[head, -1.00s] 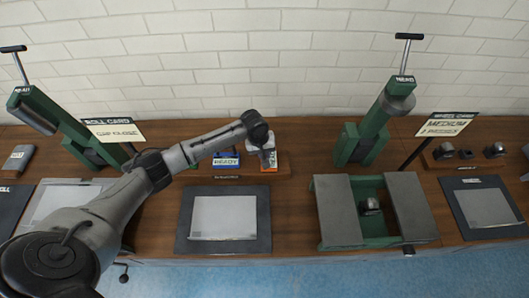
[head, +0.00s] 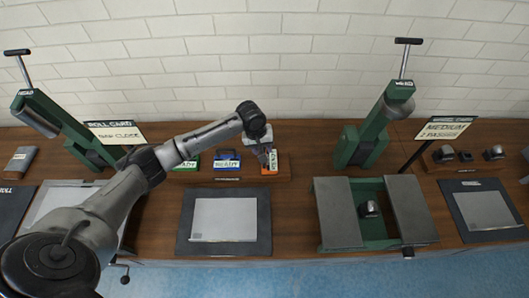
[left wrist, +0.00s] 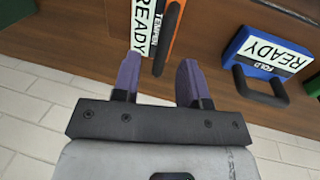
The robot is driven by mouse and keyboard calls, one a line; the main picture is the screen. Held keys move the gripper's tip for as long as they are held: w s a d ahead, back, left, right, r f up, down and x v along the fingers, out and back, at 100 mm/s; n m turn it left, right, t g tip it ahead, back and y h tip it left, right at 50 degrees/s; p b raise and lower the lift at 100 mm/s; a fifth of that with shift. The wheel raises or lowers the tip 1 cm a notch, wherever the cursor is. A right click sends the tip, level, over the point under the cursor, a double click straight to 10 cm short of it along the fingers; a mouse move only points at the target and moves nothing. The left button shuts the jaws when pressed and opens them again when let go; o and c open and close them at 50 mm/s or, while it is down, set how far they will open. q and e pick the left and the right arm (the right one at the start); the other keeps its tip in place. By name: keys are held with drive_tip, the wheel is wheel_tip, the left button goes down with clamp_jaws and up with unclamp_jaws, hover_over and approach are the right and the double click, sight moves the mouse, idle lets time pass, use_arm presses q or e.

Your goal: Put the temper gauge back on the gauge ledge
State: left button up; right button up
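The temper gauge (left wrist: 171,24), orange with a white READY label and a black handle, is at the right end of the gauge ledge (head: 283,174) in the head view. It also shows in the head view (head: 270,165). My left gripper (left wrist: 160,68) is over it with the fingers apart. The black handle reaches between the fingertips, with a gap to the right finger; contact with the left finger is unclear. Whether the gauge rests fully on the ledge is partly hidden. My right gripper is not in view.
The blue fold gauge (left wrist: 264,52) stands beside it on the ledge, with a green gauge (head: 192,163) further left. A dark mat with a pale sheet (head: 224,219) lies in front. A green press (head: 366,145) stands to the right, the brick wall behind.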

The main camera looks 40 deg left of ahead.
use_arm(q)
drive_tip(key=v, duration=0.7)
drive_tip(key=s+d+f+m, duration=0.2)
drive_tip(key=s+d+f, duration=0.1)
drive_tip(key=s+d, duration=0.2)
drive_tip(key=s+d+f+m, duration=0.3)
drive_tip(key=s+d+f, duration=0.1)
drive_tip(key=s+d, duration=0.1)
drive_tip(key=s+d+f+m, duration=0.2)
drive_tip(key=s+d+f, duration=0.1)
drive_tip(key=s+d, duration=0.2)
drive_tip(key=shift+s+d+f+m+t+h+p, duration=0.1)
drive_tip(key=shift+f+m+t+h+p, duration=0.2)
drive_tip(key=shift+p, duration=0.05)
drive_tip(key=shift+m+t, duration=0.3)
drive_tip(key=shift+m, duration=0.6)
drive_tip(key=s, duration=0.2)
drive_tip(key=s+d, duration=0.1)
drive_tip(key=s, duration=0.1)
drive_tip(key=s+d, duration=0.1)
drive_tip(key=s, duration=0.2)
drive_tip(key=shift+d, duration=0.1)
drive_tip(key=s+a+r+m+y, duration=0.1)
drive_tip(key=s+r+y, duration=0.1)
drive_tip(key=s, duration=0.7)
drive_tip(key=shift+a+r+t, duration=0.2)
drive_tip(key=shift+a+t, duration=0.05)
drive_tip(key=shift+t, duration=0.05)
